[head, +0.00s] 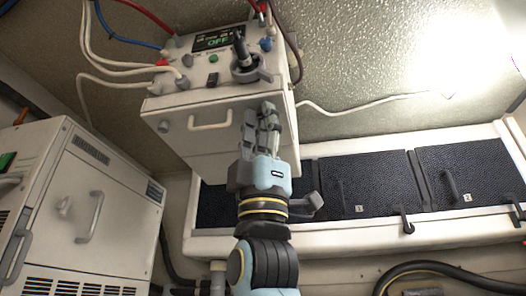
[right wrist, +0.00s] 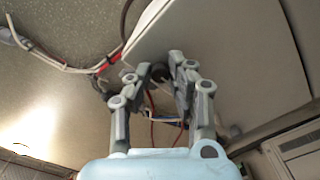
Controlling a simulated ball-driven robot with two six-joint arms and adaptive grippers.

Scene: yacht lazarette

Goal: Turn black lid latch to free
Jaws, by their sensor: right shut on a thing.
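My right gripper (head: 262,108) is raised at the right part of the front of the white box (head: 205,145), just under its top edge. In the right wrist view its fingers (right wrist: 168,72) close around a small dark rounded part, which I take to be the black lid latch (right wrist: 160,73). In the head view the fingers hide that part, so its turn angle cannot be read. A grey round fitting (head: 163,127) sits at the left of the same front. My left gripper is not in view.
The box top carries a black lever (head: 241,50), a display reading OFF (head: 213,42) and several cables. A pale handle (head: 210,120) is on its front. A white cabinet (head: 85,205) stands left.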

